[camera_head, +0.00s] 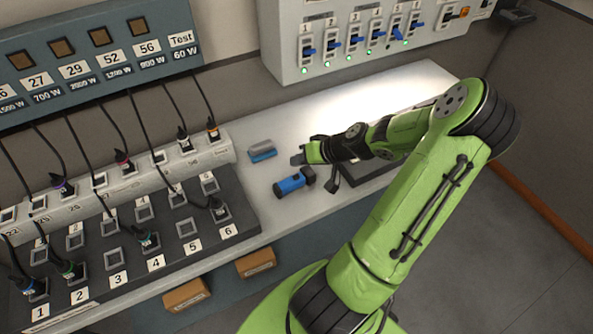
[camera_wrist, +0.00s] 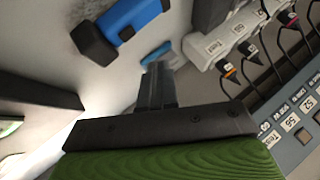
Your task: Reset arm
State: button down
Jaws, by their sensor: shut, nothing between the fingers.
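My green arm reaches over the white bench (camera_head: 250,203) from the right in the head view. My gripper (camera_head: 297,158) is shut and empty, a little above the bench, pointing left. A blue and black flashlight (camera_head: 293,182) lies on the bench just below it in the picture, and a small grey and blue block (camera_head: 262,151) lies to its left. In the wrist view, the shut dark fingers (camera_wrist: 158,72) point towards the blue block (camera_wrist: 156,54), with the flashlight (camera_wrist: 122,25) at upper left. I cannot tell the exact gap between fingers and block.
A patch bay (camera_head: 130,232) with numbered sockets and plugged cables fills the left. A white fader panel (camera_head: 360,38) with blue levers and green lights stands on the wall behind. A dark flat object (camera_head: 368,174) lies under my forearm. Drawers (camera_head: 256,262) sit below the bench edge.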

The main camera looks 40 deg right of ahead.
notch_tip(320, 180, up, 3)
jog(key=shift+f+p, duration=0.2)
jog(key=shift+p, duration=0.55)
jog(key=shift+a, duration=0.1)
jog(key=s+a+r+n+g+h, duration=0.1)
jog(key=a+r+n+g, duration=0.1)
jog(key=a+r+g, duration=0.3)
jog(key=s+a+r+n+h, duration=0.1)
jog(key=a+r+n, duration=0.15)
jog(key=a, duration=0.55)
jog(key=s+a+r+t+h, duration=0.1)
jog(key=s+a+r+t, duration=0.1)
jog(key=s+a+r, duration=0.8)
jog(key=s+r, duration=0.1)
jog(key=s, duration=0.1)
jog(key=shift+s+a+r+n, duration=0.15)
jog(key=shift+s+r+n, duration=0.05)
jog(key=shift+s+n, duration=0.2)
